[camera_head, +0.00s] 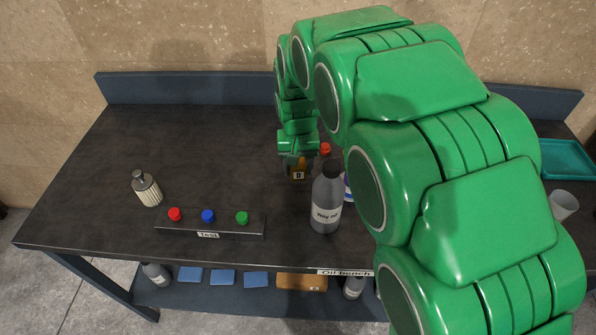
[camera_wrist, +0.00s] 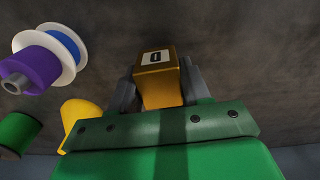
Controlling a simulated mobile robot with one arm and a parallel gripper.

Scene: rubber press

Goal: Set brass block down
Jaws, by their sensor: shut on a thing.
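The brass block (camera_wrist: 160,82) is a yellow-gold block with a dark "0"-like mark on a white label. In the wrist view it sits between the two grey fingers of my gripper (camera_wrist: 158,88), which is shut on it. In the head view the block (camera_head: 298,173) shows small below my green gripper (camera_head: 297,165), over the middle of the dark bench top (camera_head: 110,165). I cannot tell whether its underside touches the bench.
A grey bottle (camera_head: 326,198) with a white label stands close in front of the block, with a red-capped item (camera_head: 325,149) behind it. The back left bench is clear.

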